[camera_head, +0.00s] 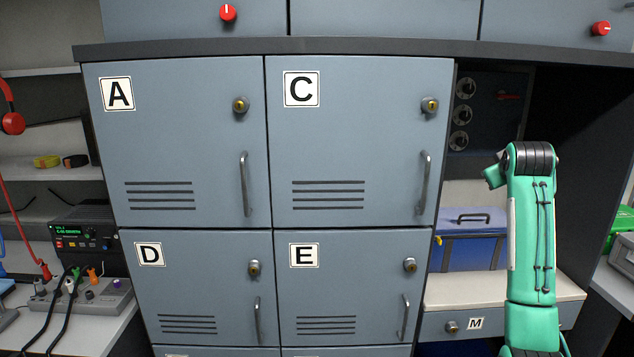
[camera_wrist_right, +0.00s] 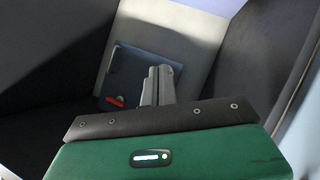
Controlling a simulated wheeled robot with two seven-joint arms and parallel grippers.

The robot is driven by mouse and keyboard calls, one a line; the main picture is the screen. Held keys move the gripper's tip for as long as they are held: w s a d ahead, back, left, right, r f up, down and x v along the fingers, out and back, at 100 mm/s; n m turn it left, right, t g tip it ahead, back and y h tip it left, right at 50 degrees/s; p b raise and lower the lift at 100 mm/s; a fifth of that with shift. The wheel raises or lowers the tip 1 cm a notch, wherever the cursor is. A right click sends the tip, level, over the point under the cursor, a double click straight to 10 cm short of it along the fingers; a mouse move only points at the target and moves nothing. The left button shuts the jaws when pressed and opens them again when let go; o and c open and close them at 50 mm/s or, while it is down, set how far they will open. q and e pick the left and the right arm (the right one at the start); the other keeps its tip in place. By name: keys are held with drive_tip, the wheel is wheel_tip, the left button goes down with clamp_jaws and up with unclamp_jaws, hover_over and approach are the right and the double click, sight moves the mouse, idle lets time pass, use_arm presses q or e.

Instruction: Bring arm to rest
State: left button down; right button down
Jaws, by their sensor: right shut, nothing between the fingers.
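My right arm rises at the right of the head view, a green link bent at a dark joint, in front of the open niche. The link hides what lies behind it, and the right gripper does not show there. In the right wrist view my right gripper (camera_wrist_right: 159,84) has its two grey fingers together, with nothing between them. They point toward a grey-blue panel (camera_wrist_right: 135,70) with a red part (camera_wrist_right: 115,101); I cannot tell the distance. My left arm and gripper are in neither view.
Closed lockers A (camera_head: 180,140), C (camera_head: 350,135), D (camera_head: 205,285) and E (camera_head: 350,285) fill the middle. The niche holds a dial panel (camera_head: 483,120) and a blue box (camera_head: 460,250) above drawer M (camera_head: 500,322). A cabled instrument (camera_head: 85,235) stands on the left bench.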

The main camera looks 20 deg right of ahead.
drive_tip(key=s+a+f+n+g+y, duration=0.1)
drive_tip(key=s+a+f, duration=0.2)
drive_tip(key=a+f, duration=0.6)
drive_tip(key=s+a+f+n+g+y, duration=0.1)
drive_tip(key=s+a+f, duration=0.35)
drive_tip(key=f, duration=0.85)
drive_tip(key=s+a+f+n+g+y, duration=0.1)
drive_tip(key=s+a+f, duration=0.1)
drive_tip(key=a+f, duration=0.75)
drive_tip(key=s+a+f+g+y, duration=0.1)
drive_tip(key=s+a+f+y, duration=0.1)
drive_tip(key=s+a+f, duration=0.85)
drive_tip(key=s+a+f+g+y, duration=0.15)
drive_tip(key=s+a, duration=0.25)
drive_tip(key=s, duration=0.6)
drive_tip(key=s+a+f+g+y, duration=0.1)
drive_tip(key=s+a+f, duration=0.2)
drive_tip(key=s, duration=0.7)
wheel_tip(320, 180, down, 30)
drive_tip(key=g, duration=0.2)
drive_tip(key=s+d+f, duration=0.3)
drive_tip(key=s+f, duration=1.6)
drive_tip(key=f, duration=0.1)
drive_tip(key=shift+s+f+g, duration=0.2)
drive_tip(key=shift+s+g, duration=0.1)
drive_tip(key=shift+g, duration=0.15)
